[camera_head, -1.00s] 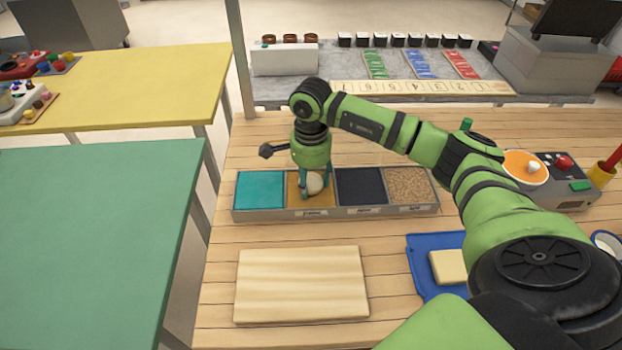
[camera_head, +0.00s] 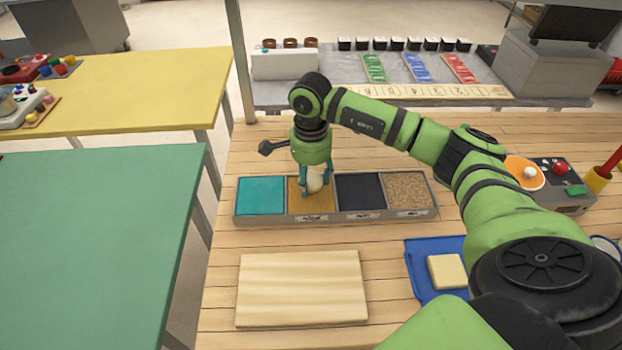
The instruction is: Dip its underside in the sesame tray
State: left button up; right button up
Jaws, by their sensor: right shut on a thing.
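My right gripper (camera_head: 317,184) reaches in from the right and points down, shut on a pale, rounded dough piece (camera_head: 316,180). The fingers hold it from both sides, over the golden-yellow compartment, second from the left, of a grey four-part tray (camera_head: 275,220). The golden filling (camera_head: 297,200) shows around the gripper; I take it for the sesame. The underside of the dough piece is hidden, so I cannot tell whether it touches the filling. My left gripper is not in view.
The other compartments hold teal, black and speckled brown fillings. A pale wooden board (camera_head: 302,288) lies in front of the tray, with free tabletop between. A blue cloth (camera_head: 425,270) with a yellowish block (camera_head: 447,271) lies front right. A control box (camera_head: 565,185) stands at the right.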

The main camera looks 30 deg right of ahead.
aim_at(311, 181)
jog(key=shift+r+p, duration=1.35)
jog(key=shift+r, duration=1.25)
